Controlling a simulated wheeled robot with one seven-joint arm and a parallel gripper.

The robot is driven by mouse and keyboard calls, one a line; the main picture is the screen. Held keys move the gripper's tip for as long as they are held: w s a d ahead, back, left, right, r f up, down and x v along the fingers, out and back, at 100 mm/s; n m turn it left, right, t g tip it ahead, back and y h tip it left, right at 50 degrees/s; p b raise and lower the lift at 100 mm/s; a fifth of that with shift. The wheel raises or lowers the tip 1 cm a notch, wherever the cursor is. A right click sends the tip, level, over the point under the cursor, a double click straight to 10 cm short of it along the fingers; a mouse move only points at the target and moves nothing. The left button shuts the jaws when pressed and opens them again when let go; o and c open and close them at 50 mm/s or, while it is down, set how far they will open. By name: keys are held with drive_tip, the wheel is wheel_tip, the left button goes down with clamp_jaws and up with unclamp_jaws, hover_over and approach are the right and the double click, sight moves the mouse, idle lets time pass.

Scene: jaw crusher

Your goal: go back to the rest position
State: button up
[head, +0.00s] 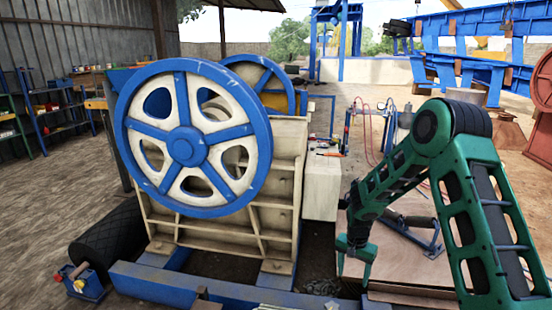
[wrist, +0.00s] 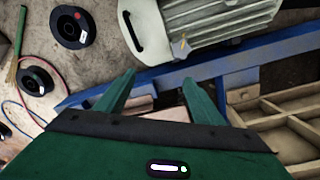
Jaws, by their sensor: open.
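My gripper (head: 355,262) hangs from my green arm at the right of the head view, fingers pointing down, over the area beside a wooden board. In the wrist view my gripper (wrist: 159,80) shows two green fingers spread apart with nothing held between them. A blue beam (wrist: 240,58) passes beyond the fingertips there. The jaw crusher (head: 185,145), with its large blue and white flywheel, stands to the left of my gripper, apart from it.
A grey ribbed motor (wrist: 215,18) and black spools (wrist: 72,26) lie beyond my fingers. The crusher's beige ribbed frame (wrist: 285,118) is at right. Shelves (head: 62,115) line the left wall. Open dirt ground lies behind.

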drive_tip(key=s+d+r, duration=0.4)
drive_tip(key=s+r, duration=0.2)
drive_tip(key=r, duration=0.2)
drive_tip(key=s+d+r+h, duration=0.1)
drive_tip(key=s+d+r, duration=0.4)
drive_tip(key=r, duration=0.2)
drive_tip(key=s+d+r, duration=0.4)
drive_tip(key=s+r, duration=0.2)
drive_tip(key=r, duration=0.2)
drive_tip(key=s+r+y, duration=0.1)
drive_tip(key=s+r, duration=0.2)
drive_tip(key=s, duration=0.9)
drive_tip(key=s+r+n, duration=0.1)
drive_tip(key=s+r, duration=0.3)
drive_tip(key=s, duration=0.7)
drive_tip(key=shift+s+r+y, duration=0.15)
drive_tip(key=shift+s+y, duration=0.25)
drive_tip(key=shift+a, duration=0.1)
